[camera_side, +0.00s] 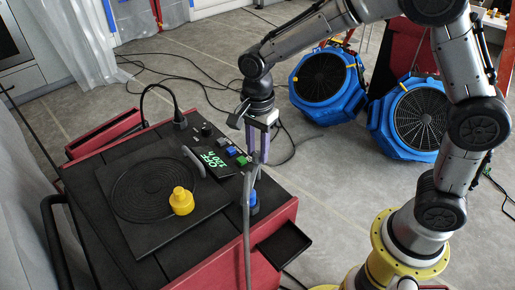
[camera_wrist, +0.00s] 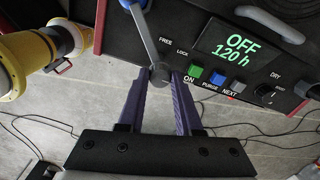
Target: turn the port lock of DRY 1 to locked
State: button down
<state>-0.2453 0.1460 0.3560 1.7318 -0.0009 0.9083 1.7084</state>
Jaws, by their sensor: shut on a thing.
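In the wrist view the port lock is a grey lever (camera_wrist: 143,33) that runs down from the top edge to a round grey end (camera_wrist: 160,73). The printed words FREE and LOCK lie just right of the lever, with FREE nearer to it. My gripper (camera_wrist: 160,80) has its purple fingers on both sides of the round end and is shut on it. In the side view my gripper (camera_side: 257,155) points down at the near right edge of the panel, above a blue part (camera_side: 252,202).
The display (camera_wrist: 236,46) reads OFF and 120 h. Below it are a green button (camera_wrist: 195,71), a blue button (camera_wrist: 217,78) and a DRY knob (camera_wrist: 266,93). Blue fans (camera_side: 327,85) stand behind on the floor.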

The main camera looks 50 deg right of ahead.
jog(key=c, duration=0.6)
grip_release()
jog(key=shift+r, duration=0.15)
notch_tip(320, 180, up, 14)
jog(key=shift+f, duration=0.2)
jog(key=shift+d, duration=0.1)
jog(key=s+d+r+n+t, duration=0.1)
jog(key=s+d+r+t, duration=0.1)
jog(key=s+d+r, duration=0.3)
jog(key=s+d+r+n+t, duration=0.1)
jog(key=s+d, duration=0.1)
jog(key=s, duration=0.5)
jog(key=s+f+n+t, duration=0.1)
jog(key=s+f+n, duration=0.1)
jog(key=n, duration=0.3)
jog(key=s+d+f+n, duration=0.1)
jog(key=s+f+n, duration=0.2)
jog(key=s+n, duration=0.1)
jog(key=s+d+f+n+t, duration=0.1)
jog(key=s+f+n, duration=0.2)
jog(key=n, duration=0.2)
jog(key=shift+s+d+f+n+t, duration=0.1)
jog(key=shift+n+t, duration=0.2)
jog(key=shift+n, duration=0.1)
